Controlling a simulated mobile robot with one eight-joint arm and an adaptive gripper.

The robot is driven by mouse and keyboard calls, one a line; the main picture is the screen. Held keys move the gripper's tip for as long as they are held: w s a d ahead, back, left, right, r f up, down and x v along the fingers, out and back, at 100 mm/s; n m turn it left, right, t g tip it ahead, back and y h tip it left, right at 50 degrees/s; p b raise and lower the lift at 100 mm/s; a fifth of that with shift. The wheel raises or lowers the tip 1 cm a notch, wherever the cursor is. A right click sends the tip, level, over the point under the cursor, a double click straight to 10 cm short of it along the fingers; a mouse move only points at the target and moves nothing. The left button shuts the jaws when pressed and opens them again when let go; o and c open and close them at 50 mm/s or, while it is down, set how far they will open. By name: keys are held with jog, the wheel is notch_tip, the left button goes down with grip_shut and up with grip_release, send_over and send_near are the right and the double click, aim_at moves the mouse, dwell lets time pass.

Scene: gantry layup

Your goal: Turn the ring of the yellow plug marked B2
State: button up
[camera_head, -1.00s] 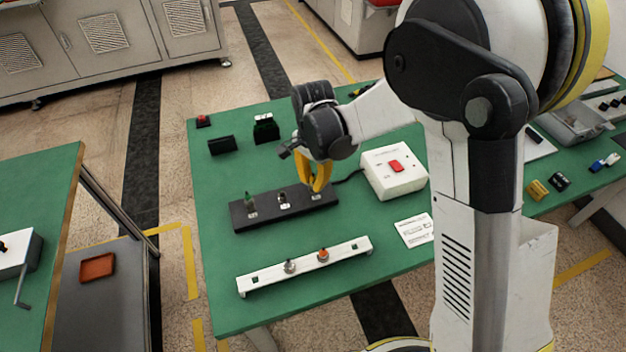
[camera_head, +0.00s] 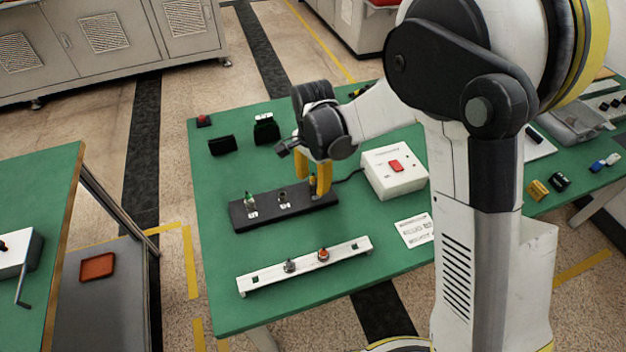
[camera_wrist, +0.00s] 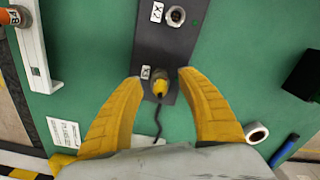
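The yellow plug (camera_head: 312,184) stands in the right end of a black connector block (camera_head: 267,212). In the wrist view the yellow plug (camera_wrist: 160,88) points toward me, and a dark cable shows below it. A small white label (camera_wrist: 145,72) is beside it; I cannot read it as B2. My gripper (camera_head: 313,186) is open, with its yellow fingers on either side of the plug. In the wrist view my gripper's fingertips (camera_wrist: 160,78) are apart, with a visible gap to the plug on both sides.
A green plug (camera_head: 250,200) stands at the block's left end, with a socket (camera_head: 283,197) in the middle. A white box with a red switch (camera_head: 396,166) is close on the right. A white rail (camera_head: 305,266) lies in front. Green table around the block is mostly clear.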

jog(key=shift+r, duration=0.1)
notch_tip(320, 180, up, 12)
jog(key=shift+f, duration=0.1)
dwell(0.4)
jog(key=s+d+r+n+t, duration=0.3)
jog(key=s+d+n, duration=0.2)
jog(key=s+d, duration=0.2)
jog(key=s+d+r+n+t, duration=0.3)
jog(key=s+d, duration=0.5)
jog(key=s, duration=0.3)
jog(key=shift+d+r+n+t, duration=0.25)
jog(key=shift+n+t, duration=0.35)
jog(key=shift+n, duration=0.4)
dwell(0.8)
